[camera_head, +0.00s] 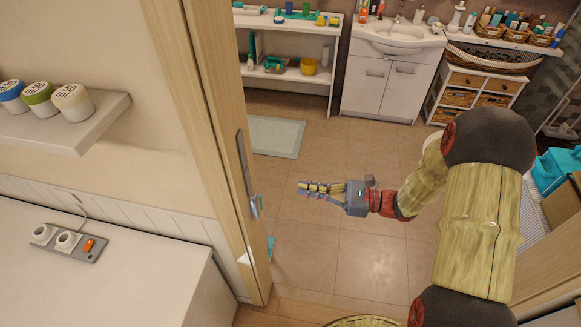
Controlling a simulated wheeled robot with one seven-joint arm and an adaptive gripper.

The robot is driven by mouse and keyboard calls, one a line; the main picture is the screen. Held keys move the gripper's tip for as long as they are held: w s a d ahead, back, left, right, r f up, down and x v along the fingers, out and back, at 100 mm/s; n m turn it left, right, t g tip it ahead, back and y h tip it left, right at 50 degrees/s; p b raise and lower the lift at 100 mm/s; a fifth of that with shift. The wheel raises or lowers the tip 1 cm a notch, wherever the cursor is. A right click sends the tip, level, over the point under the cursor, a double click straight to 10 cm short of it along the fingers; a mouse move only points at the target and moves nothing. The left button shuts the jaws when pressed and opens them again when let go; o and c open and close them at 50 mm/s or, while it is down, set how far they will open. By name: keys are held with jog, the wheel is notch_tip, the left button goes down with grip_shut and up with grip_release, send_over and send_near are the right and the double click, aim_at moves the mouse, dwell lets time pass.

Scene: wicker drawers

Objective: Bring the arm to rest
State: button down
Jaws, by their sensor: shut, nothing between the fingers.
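My gripper (303,188) is at the end of my arm, near the middle of the head view, pointing left. Its fingers are shut and nothing shows between them. My arm (478,225) rises at the right of the view, bends at a dark joint and reaches down and left to the gripper. The gripper is in the air over the tiled floor, to the right of the door frame's handle plate (246,170) in the picture. It touches nothing that I can see.
A wooden door frame (215,120) stands left of the gripper. A white counter (130,275) with a power strip (68,242) is at lower left, under a shelf (75,130) with jars. A sink cabinet (388,85), white shelves (290,78) and wicker drawers (455,97) stand behind. Tiled floor (370,265) is clear.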

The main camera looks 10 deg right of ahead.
jog(key=s+d+f+n+g+h, duration=0.1)
jog(key=s+f+n+g+h, duration=0.25)
jog(key=s+n, duration=0.35)
jog(key=s+d+f+n+g+h, duration=0.15)
jog(key=s+n+g+h, duration=0.3)
jog(key=s, duration=0.45)
jog(key=s+d+r+n+t+h+b, duration=0.2)
jog(key=d+r+n+t+h, duration=0.2)
jog(key=d+r+n+h, duration=0.35)
notch_tip(320, 180, up, 10)
jog(key=s+a+n+t+h, duration=0.1)
jog(key=a+n+t, duration=0.2)
jog(key=shift+s+t+b, duration=0.2)
jog(key=shift+t+b, duration=0.15)
jog(key=shift+t, duration=0.05)
